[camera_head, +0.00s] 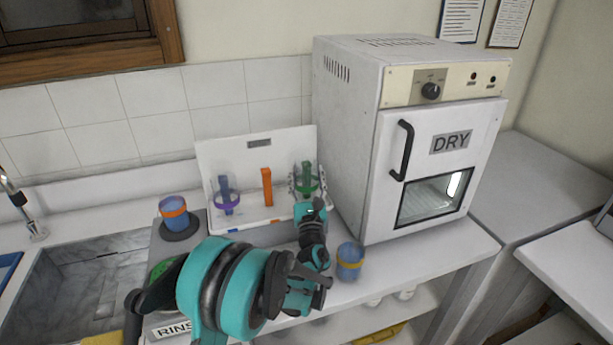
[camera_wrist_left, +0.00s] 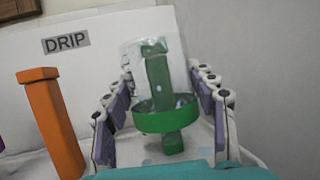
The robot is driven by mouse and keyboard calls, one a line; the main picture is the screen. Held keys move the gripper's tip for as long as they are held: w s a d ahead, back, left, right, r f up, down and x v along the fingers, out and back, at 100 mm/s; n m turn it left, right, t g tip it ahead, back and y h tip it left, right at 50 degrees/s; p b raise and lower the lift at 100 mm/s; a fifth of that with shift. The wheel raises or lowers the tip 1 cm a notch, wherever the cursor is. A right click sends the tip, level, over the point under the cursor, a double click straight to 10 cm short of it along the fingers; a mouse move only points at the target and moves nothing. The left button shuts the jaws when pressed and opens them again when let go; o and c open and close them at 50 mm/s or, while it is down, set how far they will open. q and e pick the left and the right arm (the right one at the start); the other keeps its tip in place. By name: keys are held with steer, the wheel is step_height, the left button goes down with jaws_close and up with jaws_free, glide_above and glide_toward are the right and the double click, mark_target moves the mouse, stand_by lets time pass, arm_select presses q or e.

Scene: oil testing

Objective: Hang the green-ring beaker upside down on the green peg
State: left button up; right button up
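The green-ring beaker (camera_head: 306,181) is a clear beaker with a green band. It is upside down over the green peg (camera_wrist_left: 172,142) on the white drip rack (camera_head: 250,152), its banded mouth low and the peg visible inside. It also shows in the left wrist view (camera_wrist_left: 165,118). My left gripper (camera_head: 307,183) has its fingers on both sides of the beaker. In the left wrist view its purple pads (camera_wrist_left: 163,105) look spread, with a small gap beside the green band. My right gripper is not in view.
A purple-ring beaker (camera_head: 227,203) hangs on the blue peg; the orange peg (camera_head: 267,186) is bare. An orange-ring beaker (camera_head: 174,214) stands left on a dark pad. A yellow-ring beaker (camera_head: 350,262) stands near the counter's front edge. The DRY oven (camera_head: 348,145) is close right of the rack.

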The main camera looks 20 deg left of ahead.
arm_select(q)
steer(key=o, duration=0.4)
steer(key=shift+o, duration=0.2)
